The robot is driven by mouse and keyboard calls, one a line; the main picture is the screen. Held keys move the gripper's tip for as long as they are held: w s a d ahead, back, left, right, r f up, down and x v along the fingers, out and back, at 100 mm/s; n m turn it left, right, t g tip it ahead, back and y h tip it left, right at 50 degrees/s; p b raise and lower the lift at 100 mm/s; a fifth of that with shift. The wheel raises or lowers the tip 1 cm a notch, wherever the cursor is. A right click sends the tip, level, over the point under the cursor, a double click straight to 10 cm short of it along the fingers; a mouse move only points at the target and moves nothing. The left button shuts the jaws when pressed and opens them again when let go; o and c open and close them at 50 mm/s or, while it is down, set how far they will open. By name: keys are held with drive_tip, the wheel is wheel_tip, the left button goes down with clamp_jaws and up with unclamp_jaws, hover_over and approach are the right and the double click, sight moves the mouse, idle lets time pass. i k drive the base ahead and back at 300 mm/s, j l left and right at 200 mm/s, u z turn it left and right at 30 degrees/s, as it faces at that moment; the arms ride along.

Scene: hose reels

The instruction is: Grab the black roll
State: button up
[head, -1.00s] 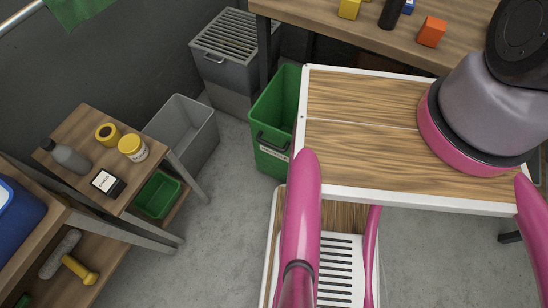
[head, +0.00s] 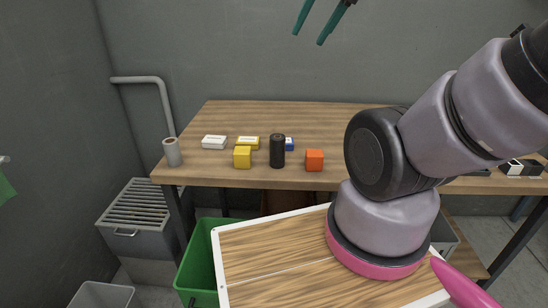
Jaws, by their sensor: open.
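The black roll (head: 277,152) is a dark upright cylinder near the front edge of the wooden table (head: 310,115). It stands between a yellow cube (head: 242,157) and an orange cube (head: 314,160). My gripper (head: 312,36) shows at the top edge as two parallel teal fingers, spread apart with nothing between them. It appears above the table in the picture, well apart from the black roll. The rest of the gripper is out of frame.
A grey roll (head: 172,152) stands at the table's left corner. White (head: 214,142), yellow (head: 248,142) and blue (head: 289,144) boxes lie behind or beside the cubes. A green bin (head: 197,265) and grey slatted bin (head: 145,210) stand below left. The table's back is clear.

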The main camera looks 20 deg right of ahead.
sight(276, 140)
drive_tip(key=k+j, duration=0.2)
drive_tip(key=j, duration=0.2)
drive_tip(key=k+j+z, duration=0.1)
drive_tip(key=j, duration=0.3)
drive_tip(key=k+j, duration=0.25)
drive_tip(key=j, duration=0.15)
